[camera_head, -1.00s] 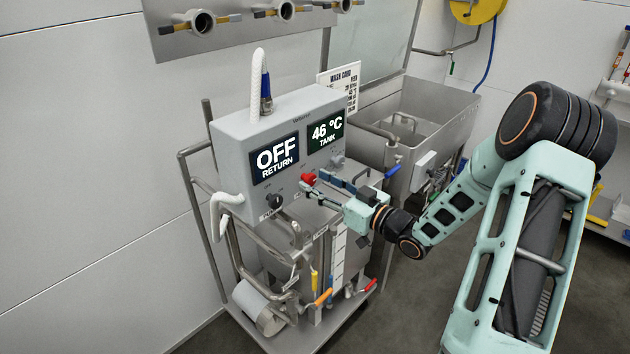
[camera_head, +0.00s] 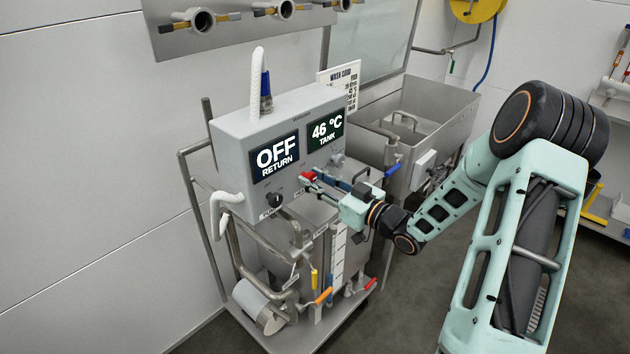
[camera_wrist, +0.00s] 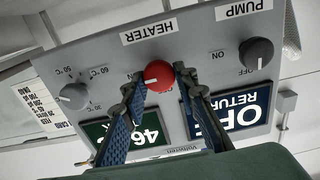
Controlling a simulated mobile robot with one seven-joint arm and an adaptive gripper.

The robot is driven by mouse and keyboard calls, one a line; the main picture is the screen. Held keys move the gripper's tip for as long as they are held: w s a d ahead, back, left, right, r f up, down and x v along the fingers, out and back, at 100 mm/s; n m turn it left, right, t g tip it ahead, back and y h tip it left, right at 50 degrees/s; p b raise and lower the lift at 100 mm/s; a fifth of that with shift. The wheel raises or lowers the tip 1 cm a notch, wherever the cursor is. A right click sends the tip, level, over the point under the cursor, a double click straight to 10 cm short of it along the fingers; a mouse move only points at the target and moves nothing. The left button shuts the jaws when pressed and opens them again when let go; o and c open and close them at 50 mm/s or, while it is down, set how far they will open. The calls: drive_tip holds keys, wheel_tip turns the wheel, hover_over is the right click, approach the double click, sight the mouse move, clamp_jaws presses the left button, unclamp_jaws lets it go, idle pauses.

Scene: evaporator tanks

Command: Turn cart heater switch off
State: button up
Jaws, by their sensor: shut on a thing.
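The red heater knob (camera_head: 308,176) is on the front of the grey control box, right of the large display. In the wrist view, which is upside down, the red knob (camera_wrist: 158,74) sits beside the HEATER label (camera_wrist: 149,33). My gripper (camera_head: 311,181) reaches the knob from the right. In the wrist view my gripper's fingertips (camera_wrist: 158,78) are on either side of the knob, shut on it. The displays read OFF RETURN (camera_head: 277,158) and 46 °C TANK (camera_head: 326,131).
The steel cart (camera_head: 192,185) carries pipes and coloured valve handles below the box. A steel sink (camera_head: 440,115) stands behind at the right.

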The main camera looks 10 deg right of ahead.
drive_tip(key=shift+f+n+b, duration=0.15)
drive_tip(key=shift+n+b, duration=0.15)
drive_tip(key=shift+b, duration=0.2)
drive_tip(key=n+b, duration=0.1)
drive_tip(key=b, duration=0.1)
drive_tip(key=n+b, duration=0.2)
drive_tip(key=shift+a+f, duration=0.1)
drive_tip(key=shift+f, duration=0.1)
drive_tip(key=n+b, duration=1.4)
drive_tip(key=b, duration=0.7)
drive_tip(key=shift+s, duration=0.15)
drive_tip(key=shift+r+n, duration=0.1)
drive_tip(key=shift+n, duration=0.2)
drive_tip(key=o, duration=1.1)
